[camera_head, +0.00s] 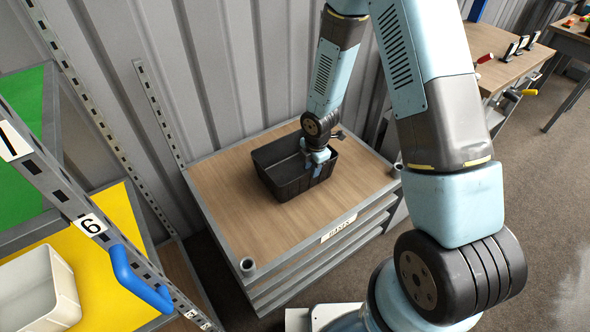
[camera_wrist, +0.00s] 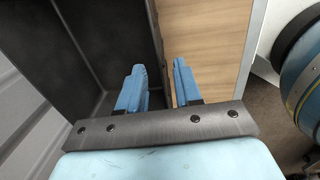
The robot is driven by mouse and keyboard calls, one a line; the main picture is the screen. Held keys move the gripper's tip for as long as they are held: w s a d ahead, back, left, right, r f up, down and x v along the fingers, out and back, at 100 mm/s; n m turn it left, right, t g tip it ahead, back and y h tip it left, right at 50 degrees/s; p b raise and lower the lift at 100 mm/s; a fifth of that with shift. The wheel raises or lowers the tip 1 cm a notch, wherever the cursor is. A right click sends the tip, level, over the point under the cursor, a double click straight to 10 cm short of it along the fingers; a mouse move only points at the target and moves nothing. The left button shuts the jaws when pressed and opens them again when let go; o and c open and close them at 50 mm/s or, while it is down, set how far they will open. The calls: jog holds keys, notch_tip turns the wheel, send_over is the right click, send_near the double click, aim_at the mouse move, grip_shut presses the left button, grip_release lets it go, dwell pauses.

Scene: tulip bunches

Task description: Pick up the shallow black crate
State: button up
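The shallow black crate (camera_head: 284,182) sits upright and looks empty on the wooden top of a grey-framed stand (camera_head: 228,205). My gripper (camera_head: 314,165) is down at the crate's right wall in the head view. In the wrist view, the crate (camera_wrist: 100,45) fills the upper left. My gripper (camera_wrist: 158,82) has its two blue fingers apart, one inside the crate and one outside over the wood, with the crate wall between them. A narrow gap seems to show beside the outer finger. The fingertips' lower ends are partly hidden.
A shelf rack at the left holds a white bin (camera_head: 38,292) on a yellow shelf (camera_head: 105,240). A corrugated wall (camera_head: 215,80) stands close behind the crate. Bare wood lies left and front of it. A workbench (camera_head: 500,65) is at the upper right.

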aim_at(309, 182)
jog(key=shift+w+a+f, duration=0.1)
jog(key=shift+f, duration=1.4)
jog(key=shift+w+a+f, duration=0.1)
jog(key=shift+f, duration=1.35)
grip_shut()
